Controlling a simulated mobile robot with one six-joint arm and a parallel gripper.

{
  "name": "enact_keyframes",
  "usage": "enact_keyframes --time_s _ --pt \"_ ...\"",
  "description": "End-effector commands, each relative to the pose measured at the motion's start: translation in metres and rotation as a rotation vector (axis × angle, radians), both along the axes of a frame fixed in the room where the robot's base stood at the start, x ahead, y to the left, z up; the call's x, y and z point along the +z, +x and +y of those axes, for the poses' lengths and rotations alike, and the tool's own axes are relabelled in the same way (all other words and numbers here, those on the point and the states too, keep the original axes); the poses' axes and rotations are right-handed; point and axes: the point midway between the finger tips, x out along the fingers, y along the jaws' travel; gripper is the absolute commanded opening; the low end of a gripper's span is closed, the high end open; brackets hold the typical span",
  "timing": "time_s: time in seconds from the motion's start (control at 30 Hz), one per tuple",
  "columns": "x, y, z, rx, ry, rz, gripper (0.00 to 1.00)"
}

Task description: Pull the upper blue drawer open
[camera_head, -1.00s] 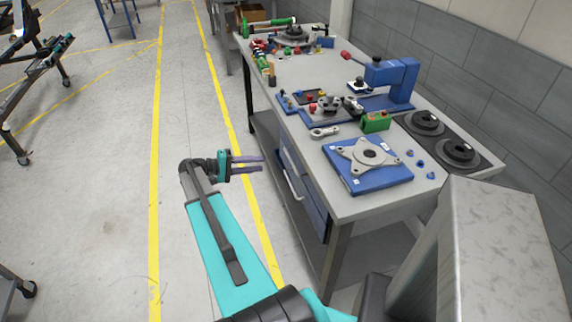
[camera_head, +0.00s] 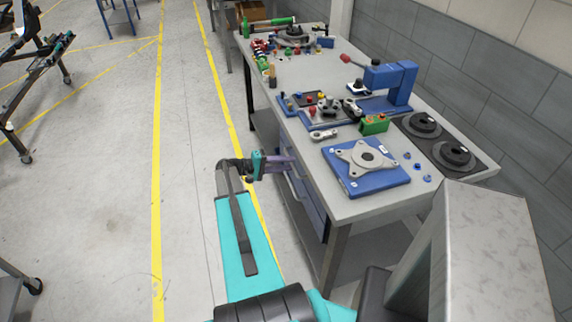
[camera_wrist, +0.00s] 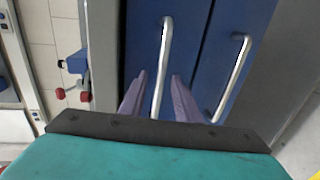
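The upper blue drawer (camera_wrist: 187,40) is the left of two blue fronts in the wrist view, where the picture is turned sideways. It looks shut. Its silver bar handle (camera_wrist: 164,45) runs between the two purple fingers of my gripper (camera_wrist: 158,78). The fingers stand apart on either side of the handle, with gaps visible, so the gripper is open around it. In the head view my gripper (camera_head: 292,163) is at the drawer side of the workbench, below its top edge, and its fingers hide part of the drawer fronts.
The lower blue drawer (camera_wrist: 228,25) has its own bar handle (camera_wrist: 236,70), right of my fingers. The workbench (camera_head: 370,208) carries a blue plate with a metal flange (camera_head: 366,158), a blue press (camera_head: 390,80) and small parts. Open floor (camera_head: 110,200) lies left of the bench.

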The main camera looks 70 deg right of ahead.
Motion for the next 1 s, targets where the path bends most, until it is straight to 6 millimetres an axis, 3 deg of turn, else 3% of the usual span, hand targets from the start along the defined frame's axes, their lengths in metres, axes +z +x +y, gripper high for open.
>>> enact_keyframes --time_s 0.4,0.43,0.6,0.77,0.8,1.0 --pt "-0.002 -0.006 -0.005 0.0 0.0 0.0 0.29" --pt "-0.002 -0.006 -0.005 0.0 0.0 0.0 0.28" --pt "-0.002 -0.006 -0.005 0.0 0.0 0.0 0.0" --pt "-0.002 -0.006 -0.004 0.0 0.0 0.0 0.0" --pt "0.0 -0.006 0.014 0.003 0.002 0.0 0.0" --pt "-0.003 -0.008 -0.001 -0.009 0.001 0.001 0.0"
